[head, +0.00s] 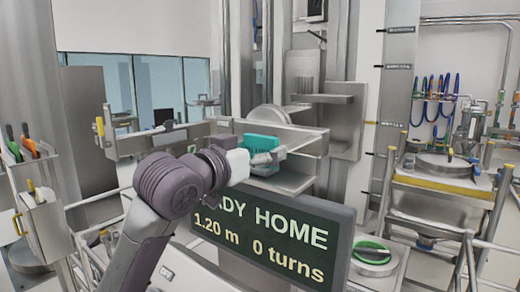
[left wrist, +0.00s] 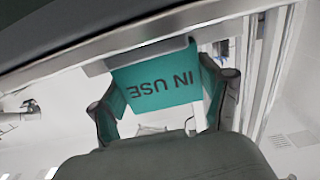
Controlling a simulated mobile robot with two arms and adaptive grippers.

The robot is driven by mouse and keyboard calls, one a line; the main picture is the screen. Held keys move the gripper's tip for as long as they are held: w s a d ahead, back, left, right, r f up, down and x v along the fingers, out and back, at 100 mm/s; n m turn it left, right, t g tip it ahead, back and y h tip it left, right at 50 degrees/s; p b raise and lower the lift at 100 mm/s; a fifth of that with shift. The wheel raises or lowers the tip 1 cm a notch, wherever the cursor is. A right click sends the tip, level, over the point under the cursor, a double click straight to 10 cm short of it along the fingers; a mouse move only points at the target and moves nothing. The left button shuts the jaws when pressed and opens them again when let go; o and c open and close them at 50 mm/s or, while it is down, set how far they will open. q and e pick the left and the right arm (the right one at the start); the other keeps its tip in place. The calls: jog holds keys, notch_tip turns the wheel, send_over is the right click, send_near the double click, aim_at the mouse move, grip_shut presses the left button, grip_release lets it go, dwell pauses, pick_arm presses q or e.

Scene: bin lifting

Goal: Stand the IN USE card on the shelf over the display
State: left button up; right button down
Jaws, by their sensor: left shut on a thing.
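The teal IN USE card (head: 262,142) is held by my left gripper (head: 268,158) at the front of the metal shelf unit (head: 306,142) over the display. In the left wrist view the card (left wrist: 155,82) sits between the two fingers of the gripper (left wrist: 162,90), its lettering upside down in that picture. A metal edge crosses right at the card's upper border; whether they touch I cannot tell. The dark display (head: 275,243) below reads HOME, 1.20 m, 0 turns, its first word partly hidden by my arm. My right gripper is not in view.
A metal holder with coloured-handled tools (head: 30,165) stands at the far left. A round-lidded vessel on a yellow-edged stand (head: 445,185) is at the right. A round green-rimmed item (head: 372,250) lies beside the display.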

pick_arm(q)
jog(key=shift+f, duration=0.15)
jog(key=o, duration=1.2)
jog(key=shift+c, duration=0.2)
jog(key=shift+s+a, duration=0.1)
jog(key=b+v, duration=0.3)
jog(key=v, duration=0.8)
jog(key=shift+s+a+b, duration=0.2)
jog(key=shift+s+b, duration=0.1)
jog(key=shift+b, duration=0.05)
